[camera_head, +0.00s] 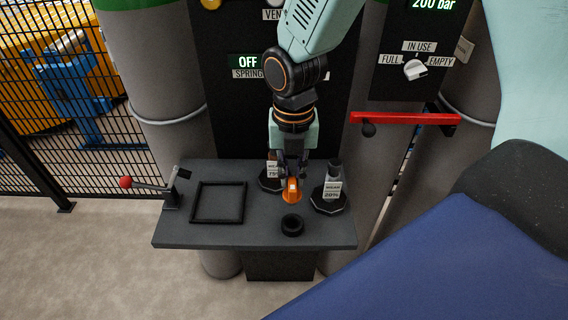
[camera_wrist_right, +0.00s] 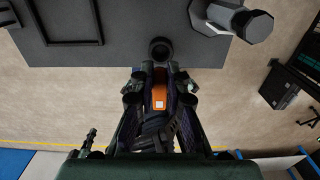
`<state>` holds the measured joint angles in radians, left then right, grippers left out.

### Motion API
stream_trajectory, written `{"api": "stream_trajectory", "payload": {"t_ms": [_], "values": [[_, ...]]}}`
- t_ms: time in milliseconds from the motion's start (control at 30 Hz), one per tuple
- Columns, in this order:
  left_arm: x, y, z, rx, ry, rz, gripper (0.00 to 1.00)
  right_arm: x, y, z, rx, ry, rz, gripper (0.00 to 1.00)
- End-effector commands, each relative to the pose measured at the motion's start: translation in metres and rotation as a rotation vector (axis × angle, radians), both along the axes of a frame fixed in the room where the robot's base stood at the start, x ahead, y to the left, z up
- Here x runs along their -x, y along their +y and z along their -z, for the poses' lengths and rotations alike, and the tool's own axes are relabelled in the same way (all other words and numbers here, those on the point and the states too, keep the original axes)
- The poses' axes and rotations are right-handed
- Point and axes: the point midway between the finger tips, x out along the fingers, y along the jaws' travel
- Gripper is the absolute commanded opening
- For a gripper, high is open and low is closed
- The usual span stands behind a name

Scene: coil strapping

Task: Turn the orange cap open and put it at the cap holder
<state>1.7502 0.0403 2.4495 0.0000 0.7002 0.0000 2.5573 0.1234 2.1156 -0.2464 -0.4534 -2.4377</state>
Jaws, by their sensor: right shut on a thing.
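The orange cap (camera_head: 292,191) is between the fingers of my right gripper (camera_head: 291,172), which is shut on it. The gripper holds the cap above the grey table. In the right wrist view the cap (camera_wrist_right: 159,94) shows between the two dark fingers of the gripper (camera_wrist_right: 159,85). A black ring (camera_head: 292,225), which looks like the cap holder, sits on the table just in front of the cap; the ring (camera_wrist_right: 160,48) also shows beyond the fingertips in the right wrist view. The cap is apart from the ring. My left gripper is not in view.
On the grey table (camera_head: 180,234), a labelled stand (camera_head: 330,190) is right of the cap and another (camera_head: 268,178), partly hidden, is behind the gripper. A square black frame (camera_head: 218,202) and a red-knobbed lever (camera_head: 150,186) are at left. A red bar (camera_head: 405,118) is behind right.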

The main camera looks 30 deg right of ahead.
Motion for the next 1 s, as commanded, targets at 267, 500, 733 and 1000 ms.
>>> {"api": "stream_trajectory", "payload": {"t_ms": [267,500,733,1000], "values": [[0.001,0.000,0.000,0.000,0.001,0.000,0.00,0.005,0.001,0.000,-0.005,-0.002,0.000,0.00],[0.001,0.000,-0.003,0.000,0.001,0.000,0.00,0.007,0.001,-0.001,-0.005,-0.002,0.000,0.00],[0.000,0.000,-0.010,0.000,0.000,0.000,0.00,0.008,0.001,0.004,-0.003,-0.003,0.001,0.00],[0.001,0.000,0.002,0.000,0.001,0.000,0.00,0.007,0.001,0.029,-0.003,-0.003,-0.001,0.00]]}}
